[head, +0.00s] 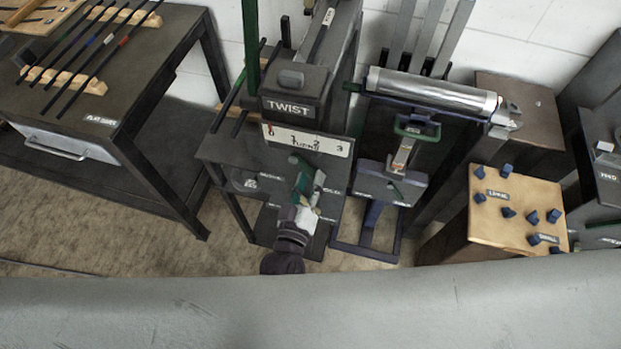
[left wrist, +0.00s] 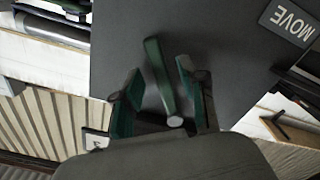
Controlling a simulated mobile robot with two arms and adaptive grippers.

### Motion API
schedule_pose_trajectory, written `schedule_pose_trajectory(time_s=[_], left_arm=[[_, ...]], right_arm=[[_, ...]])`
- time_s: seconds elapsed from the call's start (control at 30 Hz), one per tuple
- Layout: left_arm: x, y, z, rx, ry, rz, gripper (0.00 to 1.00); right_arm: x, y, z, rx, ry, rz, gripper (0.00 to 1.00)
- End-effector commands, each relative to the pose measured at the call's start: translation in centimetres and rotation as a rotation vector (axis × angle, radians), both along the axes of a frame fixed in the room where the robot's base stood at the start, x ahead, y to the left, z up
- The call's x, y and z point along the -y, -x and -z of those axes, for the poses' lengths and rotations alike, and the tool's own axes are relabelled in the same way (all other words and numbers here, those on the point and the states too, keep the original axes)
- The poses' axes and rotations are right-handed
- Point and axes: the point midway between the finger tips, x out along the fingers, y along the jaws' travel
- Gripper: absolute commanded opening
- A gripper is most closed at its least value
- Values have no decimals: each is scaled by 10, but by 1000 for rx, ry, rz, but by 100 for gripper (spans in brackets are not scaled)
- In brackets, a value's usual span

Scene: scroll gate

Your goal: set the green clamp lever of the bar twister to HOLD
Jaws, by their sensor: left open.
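The bar twister (head: 293,105) stands at the middle of the head view, with a TWIST block above a white scale numbered from 0. My left gripper (head: 303,190) is at its lower front panel, below the scale. In the left wrist view the green clamp lever (left wrist: 158,70) lies between the open fingers of my left gripper (left wrist: 157,95), with a gap visible on the right. Contact on the left is unclear. A MOVE plate (left wrist: 290,20) is at the upper right there. The HOLD mark cannot be read. In the head view the gripper largely hides the lever. My right gripper is not in view.
A bench (head: 150,85) with dark bars on wooden racks stands at left. A machine with a metal roller (head: 430,88) stands close on the right. A wooden board (head: 515,205) with several blue pegs is farther right. A grey surface (head: 310,310) crosses the foreground.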

Motion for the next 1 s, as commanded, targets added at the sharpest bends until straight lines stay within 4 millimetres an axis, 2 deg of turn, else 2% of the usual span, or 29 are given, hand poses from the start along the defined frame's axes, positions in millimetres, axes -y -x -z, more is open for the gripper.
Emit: schedule_pose_trajectory(time_s=[0.5,0.7,1.0], left_arm=[[-29,94,1,-5,0,2,42],[-35,109,0,-2,0,1,42],[-35,110,0,-2,0,1,42]], right_arm=[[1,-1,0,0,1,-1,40],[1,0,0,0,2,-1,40],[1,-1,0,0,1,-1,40]])
